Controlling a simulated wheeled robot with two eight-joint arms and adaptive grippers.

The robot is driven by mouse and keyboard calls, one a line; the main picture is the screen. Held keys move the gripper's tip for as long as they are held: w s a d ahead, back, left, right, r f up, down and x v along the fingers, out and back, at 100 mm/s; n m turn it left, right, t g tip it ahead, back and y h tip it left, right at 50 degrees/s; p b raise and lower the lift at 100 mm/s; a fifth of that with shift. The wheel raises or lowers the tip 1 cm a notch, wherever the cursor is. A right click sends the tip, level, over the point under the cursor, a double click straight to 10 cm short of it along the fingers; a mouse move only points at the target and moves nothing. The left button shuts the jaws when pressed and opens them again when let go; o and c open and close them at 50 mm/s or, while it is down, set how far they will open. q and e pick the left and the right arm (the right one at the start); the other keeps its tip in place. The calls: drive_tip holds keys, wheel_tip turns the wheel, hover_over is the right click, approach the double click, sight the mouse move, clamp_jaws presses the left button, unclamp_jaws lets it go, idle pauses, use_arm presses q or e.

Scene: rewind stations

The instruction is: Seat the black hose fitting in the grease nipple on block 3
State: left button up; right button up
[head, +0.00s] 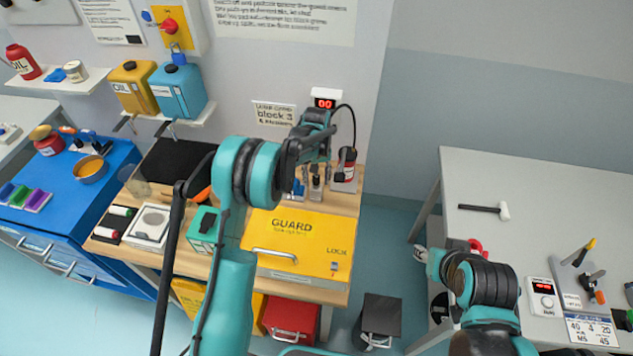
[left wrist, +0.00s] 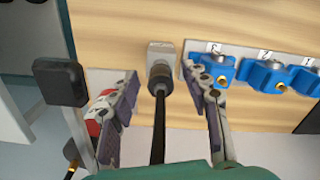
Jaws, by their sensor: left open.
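In the left wrist view my left gripper (left wrist: 174,85) is open, with its purple-padded fingers on either side of the black hose fitting (left wrist: 159,78). Gaps show between fitting and pads. The fitting's far end meets a small grey block (left wrist: 161,52); whether it is seated there I cannot tell. Three blue blocks with brass-coloured nipples stand to the right: a near one (left wrist: 212,66), a middle one (left wrist: 264,75) and a far one (left wrist: 304,82). In the head view my left gripper (head: 312,148) is above the bench's back edge, hiding much there.
A yellow GUARD panel (head: 292,240) covers the bench front. A red 00 display (head: 325,103) is on the wall behind. A red-and-white container (head: 347,165) stands right of my gripper. My right arm is over the grey table (head: 540,200), where a hammer (head: 485,209) lies.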

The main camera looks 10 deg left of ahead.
use_arm(q)
clamp_jaws()
drive_tip(key=shift+r, duration=0.1)
